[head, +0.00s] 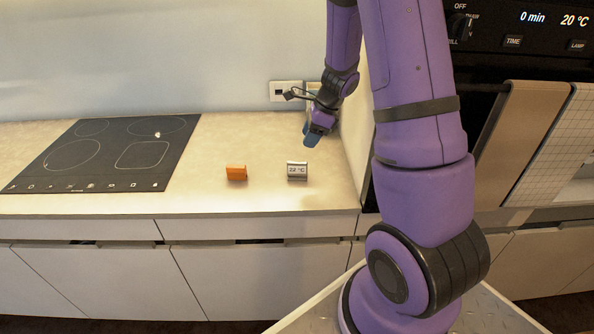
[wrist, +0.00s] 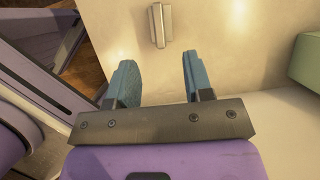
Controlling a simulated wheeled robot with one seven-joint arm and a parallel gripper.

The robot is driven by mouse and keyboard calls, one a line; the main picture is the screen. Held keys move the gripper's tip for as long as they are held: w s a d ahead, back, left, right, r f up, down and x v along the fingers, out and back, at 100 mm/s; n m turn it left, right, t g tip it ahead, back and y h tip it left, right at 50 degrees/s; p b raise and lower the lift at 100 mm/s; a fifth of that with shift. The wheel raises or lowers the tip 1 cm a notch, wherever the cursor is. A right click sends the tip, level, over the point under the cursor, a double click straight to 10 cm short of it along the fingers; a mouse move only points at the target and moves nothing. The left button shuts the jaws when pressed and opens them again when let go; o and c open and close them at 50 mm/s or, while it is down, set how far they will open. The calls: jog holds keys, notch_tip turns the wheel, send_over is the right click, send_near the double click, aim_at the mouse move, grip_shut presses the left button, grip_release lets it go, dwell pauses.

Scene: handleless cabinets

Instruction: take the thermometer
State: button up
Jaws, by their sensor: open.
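The thermometer (head: 297,171) is a small grey and white block with a "22 °C" display, standing upright near the counter's front edge. In the wrist view a small pale block, which looks like the thermometer (wrist: 160,25), is at the top, beyond my fingertips and roughly in line with the gap between them. My gripper (head: 312,137) is above the counter, behind the thermometer and a little to its right. Its two blue fingers (wrist: 156,65) are apart with nothing between them.
An orange block (head: 236,173) stands left of the thermometer. A black cooktop (head: 105,155) is further left. A wall outlet (head: 286,91) is behind my gripper, and a tall panel (head: 357,125) borders the counter's right. A greenish block (wrist: 306,59) shows at the wrist view's right edge.

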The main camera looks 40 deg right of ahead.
aim_at(299, 162)
jog(key=shift+m, duration=0.4)
jog(key=x, duration=0.3)
jog(key=d+x, duration=0.1)
jog(key=x, duration=0.2)
jog(key=shift+s+d+f, duration=0.1)
jog(key=shift+f, duration=0.1)
jog(key=shift+s+a+x, duration=0.15)
jog(key=shift+x, duration=1.3)
jog(key=shift+s+a+x, duration=0.1)
jog(key=shift+a+x, duration=0.05)
jog(key=shift+x, duration=1.3)
grip_shut()
